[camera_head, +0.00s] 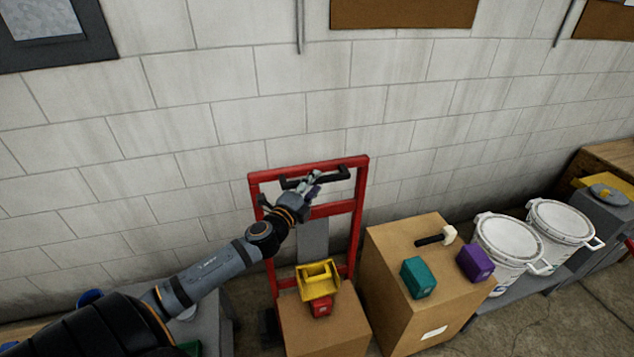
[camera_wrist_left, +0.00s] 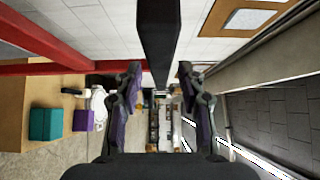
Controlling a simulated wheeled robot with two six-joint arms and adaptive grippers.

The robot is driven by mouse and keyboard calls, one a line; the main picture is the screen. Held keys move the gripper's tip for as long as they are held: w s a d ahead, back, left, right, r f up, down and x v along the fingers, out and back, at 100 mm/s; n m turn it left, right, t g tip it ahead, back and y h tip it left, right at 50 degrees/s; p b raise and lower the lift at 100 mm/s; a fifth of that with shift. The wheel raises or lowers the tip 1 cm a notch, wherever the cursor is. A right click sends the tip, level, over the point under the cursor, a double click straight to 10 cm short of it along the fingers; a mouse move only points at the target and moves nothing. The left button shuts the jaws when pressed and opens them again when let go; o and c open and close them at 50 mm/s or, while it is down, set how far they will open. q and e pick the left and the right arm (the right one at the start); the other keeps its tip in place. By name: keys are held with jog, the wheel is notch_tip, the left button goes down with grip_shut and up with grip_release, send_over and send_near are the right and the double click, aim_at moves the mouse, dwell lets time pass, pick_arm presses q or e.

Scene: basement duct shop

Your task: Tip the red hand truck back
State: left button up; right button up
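The red hand truck (camera_head: 360,215) stands upright against the block wall, with a black grip bar (camera_head: 334,175) across its top. A cardboard box (camera_head: 325,335) stands at its foot, carrying a yellow bin and a red block. My right gripper is in neither view.
A taller box (camera_head: 385,265) right of the truck holds a teal block (camera_head: 418,278), a purple block (camera_head: 475,262) and a hammer (camera_head: 437,237). White buckets (camera_head: 508,243) stand on a grey shelf further right. The wall is close behind the truck.

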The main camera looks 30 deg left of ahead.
pick_arm(q)
jog(key=shift+w+a+r+p, duration=0.2)
jog(key=shift+w+p, duration=0.25)
jog(key=shift+w, duration=0.3)
jog(key=shift+w+d+f, duration=0.1)
jog(key=shift+w+f, duration=0.05)
jog(key=shift+w, duration=0.2)
jog(key=shift+s, duration=0.1)
grip_shut()
